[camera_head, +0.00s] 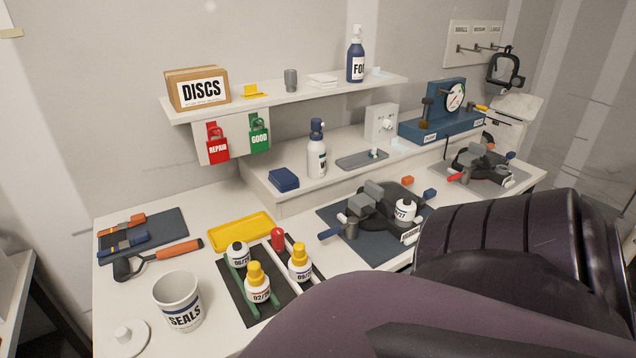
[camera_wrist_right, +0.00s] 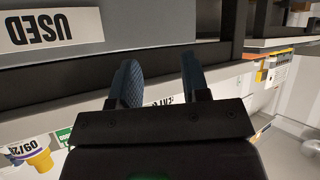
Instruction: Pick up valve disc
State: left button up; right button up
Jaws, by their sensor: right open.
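I cannot single out a valve disc in either view. A brown cardboard box labelled DISCS (camera_head: 198,90) stands at the left end of the upper shelf; its contents are hidden. My right gripper (camera_wrist_right: 161,78) shows in the right wrist view with its two dark blue fingers apart and nothing visible between them. A light grey surface with an upside-down USED label (camera_wrist_right: 40,28) is at the upper left there. In the head view my dark right arm fills the lower right and the right gripper cannot be made out. My left gripper is not in view.
A white SEALS tub (camera_head: 178,302), a black bottle rack (camera_head: 237,298) and a yellow tray (camera_head: 240,232) stand front left. A clamp fixture on a dark mat (camera_head: 338,228) is mid-bench. A blue gauge unit (camera_head: 440,132) stands back right. My arm hides the bench's front right.

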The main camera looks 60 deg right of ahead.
aim_at(372, 154)
jog(key=z, duration=2.35)
jog(key=u, duration=0.4)
jog(key=l+u, duration=0.15)
jog(key=u, duration=0.6)
jog(key=k+l+u, duration=0.1)
jog(key=l+u, duration=0.25)
jog(key=k+l+u, duration=0.1)
jog(key=l+u, duration=0.3)
jog(key=k+l+u, duration=0.2)
jog(key=l, duration=0.2)
jog(key=k+l+u, duration=0.2)
jog(key=l, duration=0.2)
jog(key=k, duration=0.05)
